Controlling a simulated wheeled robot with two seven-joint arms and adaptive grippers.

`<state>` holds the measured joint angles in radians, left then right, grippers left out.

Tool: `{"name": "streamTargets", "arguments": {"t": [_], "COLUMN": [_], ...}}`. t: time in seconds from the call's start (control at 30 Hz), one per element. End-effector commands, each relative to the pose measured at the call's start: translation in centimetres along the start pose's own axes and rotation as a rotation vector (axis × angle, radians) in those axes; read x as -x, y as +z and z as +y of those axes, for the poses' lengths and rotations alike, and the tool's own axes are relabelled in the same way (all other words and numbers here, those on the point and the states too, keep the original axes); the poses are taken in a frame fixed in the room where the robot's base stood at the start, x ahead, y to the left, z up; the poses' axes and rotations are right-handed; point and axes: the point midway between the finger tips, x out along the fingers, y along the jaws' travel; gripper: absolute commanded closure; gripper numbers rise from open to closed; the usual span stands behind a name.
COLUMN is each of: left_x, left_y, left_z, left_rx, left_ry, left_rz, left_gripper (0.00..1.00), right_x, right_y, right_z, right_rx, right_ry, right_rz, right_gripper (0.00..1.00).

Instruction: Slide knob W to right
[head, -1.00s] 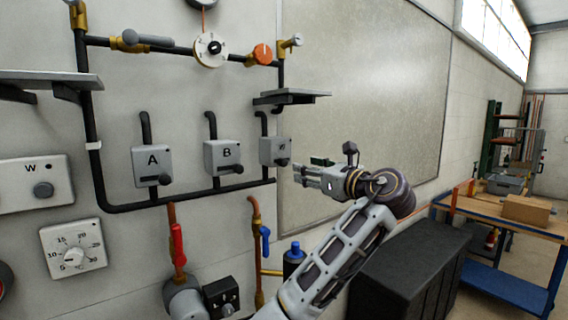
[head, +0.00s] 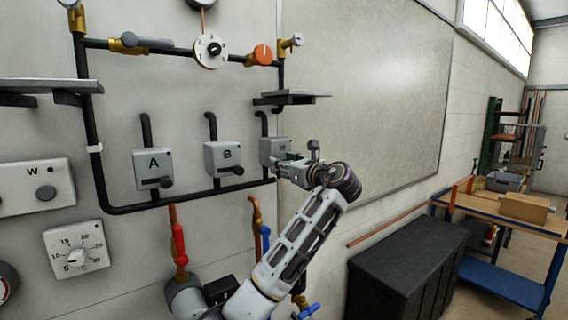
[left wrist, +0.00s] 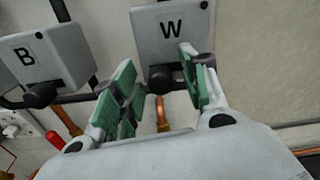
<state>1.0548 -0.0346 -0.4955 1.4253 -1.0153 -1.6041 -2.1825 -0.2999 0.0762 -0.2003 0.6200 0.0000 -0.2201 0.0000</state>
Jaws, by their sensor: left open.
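Grey box W (left wrist: 170,28) is on the wall, with its dark knob (left wrist: 165,78) at its lower edge. My left gripper (left wrist: 158,90) is open, and the knob shows in the gap between its green-padded fingers. I cannot tell whether the fingers touch it. In the head view, my left gripper (head: 292,164) is at the lower front of box W (head: 273,147); it hides the knob there. My right gripper is not in view.
Boxes A (head: 152,166) and B (head: 222,157), with similar knobs, are left of box W. A grey shelf (head: 290,97) juts out above it. Black pipe runs below the boxes. A large flat panel (head: 365,110) and a black cabinet (head: 405,270) are to the right.

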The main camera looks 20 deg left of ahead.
Motion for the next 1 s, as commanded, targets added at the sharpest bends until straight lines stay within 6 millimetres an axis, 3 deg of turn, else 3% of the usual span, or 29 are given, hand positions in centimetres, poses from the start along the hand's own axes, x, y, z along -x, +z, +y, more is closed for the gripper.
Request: {"name": "streamTargets", "arguments": {"t": [0.37,0.7,1.0], "left_x": [-0.3,-0.28,-0.26], "left_y": [0.01,0.01,0.02], "left_z": [0.0,0.0,-0.06], "left_rx": [0.0,0.001,0.0], "left_ry": [0.0,0.0,0.0], "left_rz": [-0.001,0.0,0.0], "left_gripper": [0.57,1.0,1.0], "right_x": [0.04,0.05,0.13], "right_y": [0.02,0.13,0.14], "right_z": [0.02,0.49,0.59], "right_rx": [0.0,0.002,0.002], "right_ry": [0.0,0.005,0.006], "right_rz": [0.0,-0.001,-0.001], "right_gripper": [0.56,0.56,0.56]}}
